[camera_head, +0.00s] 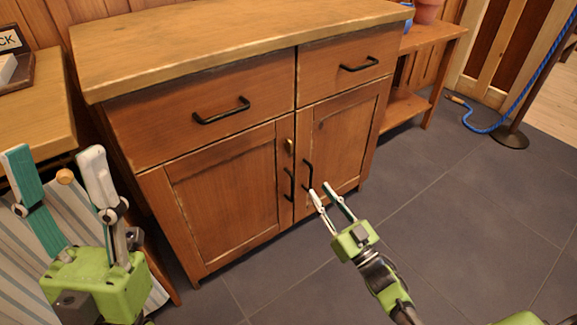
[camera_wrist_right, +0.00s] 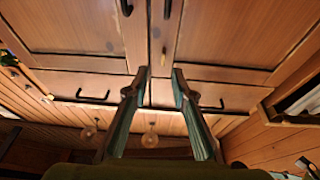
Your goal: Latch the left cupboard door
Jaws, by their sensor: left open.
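The left cupboard door (camera_head: 225,190) looks closed in the head view, its black handle (camera_head: 290,184) near its right edge. A small brass latch (camera_head: 289,146) sits above that handle, near the seam with the right door (camera_head: 340,140); I cannot tell how it is turned. My right gripper (camera_head: 320,190) is open and empty in front of the right door's handle (camera_head: 308,174), below the latch. In the right wrist view its two fingers (camera_wrist_right: 159,72) are apart, with the cupboard front beyond. My left gripper (camera_head: 57,165) is open at the far left, away from the doors.
Two drawers with black handles (camera_head: 222,111) sit above the doors under the wooden top (camera_head: 230,40). A side table (camera_head: 35,110) stands at the left. A shelf (camera_head: 405,105), a blue rope (camera_head: 490,130) and a post base (camera_head: 510,138) are at the right. The floor in front is clear.

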